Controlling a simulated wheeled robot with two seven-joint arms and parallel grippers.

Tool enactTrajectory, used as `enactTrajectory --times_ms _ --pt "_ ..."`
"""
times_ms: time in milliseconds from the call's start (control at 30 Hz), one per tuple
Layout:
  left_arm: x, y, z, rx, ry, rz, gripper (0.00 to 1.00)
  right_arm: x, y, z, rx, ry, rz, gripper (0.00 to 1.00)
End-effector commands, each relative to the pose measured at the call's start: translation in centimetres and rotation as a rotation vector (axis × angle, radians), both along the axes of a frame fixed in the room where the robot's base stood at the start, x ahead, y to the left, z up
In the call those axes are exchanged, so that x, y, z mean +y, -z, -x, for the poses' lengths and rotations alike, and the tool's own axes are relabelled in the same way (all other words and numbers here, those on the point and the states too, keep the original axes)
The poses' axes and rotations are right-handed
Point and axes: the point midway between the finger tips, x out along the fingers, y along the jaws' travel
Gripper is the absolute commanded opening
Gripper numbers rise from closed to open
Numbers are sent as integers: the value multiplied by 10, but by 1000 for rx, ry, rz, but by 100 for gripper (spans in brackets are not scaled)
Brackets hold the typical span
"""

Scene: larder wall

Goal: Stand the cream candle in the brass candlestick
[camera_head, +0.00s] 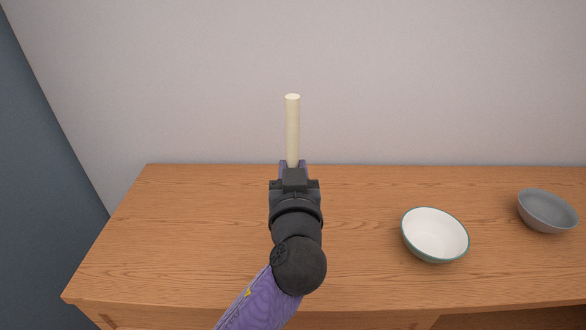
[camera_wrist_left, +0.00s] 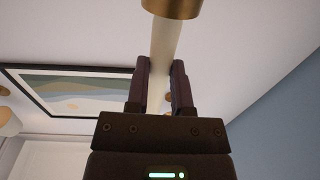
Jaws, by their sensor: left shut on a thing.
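The cream candle (camera_head: 292,130) stands upright in the head view, rising out of my left gripper (camera_head: 293,165). The gripper is shut on it, and the two fingers flank the candle in the left wrist view (camera_wrist_left: 158,80). A brass piece (camera_wrist_left: 172,8), seemingly part of the brass candlestick, is cut off by the top edge of the wrist view. The candle's end meets or passes behind its rim; I cannot tell whether it is inside. In the head view the candlestick does not show, and my left arm hides the area below the candle.
A white bowl with a green rim (camera_head: 436,235) and a grey bowl (camera_head: 547,211) stand on the right of the wooden top (camera_head: 180,230). The left part of the top is clear. A pale wall (camera_head: 420,80) rises behind it. The wrist view shows a framed picture (camera_wrist_left: 75,88).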

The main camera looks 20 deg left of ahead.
Motion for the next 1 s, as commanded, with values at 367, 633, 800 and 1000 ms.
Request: enactTrajectory --times_ms 367,633,800,1000 --pt "0 11 0 0 0 0 0 0 10 1 3 0 1 59" --pt "0 15 0 -1 0 0 35 0 14 1 4 0 1 59" --pt "0 15 0 -1 0 0 69 -1 13 1 4 0 1 59" --pt "0 15 0 0 0 0 69 -1 13 1 4 0 1 59"
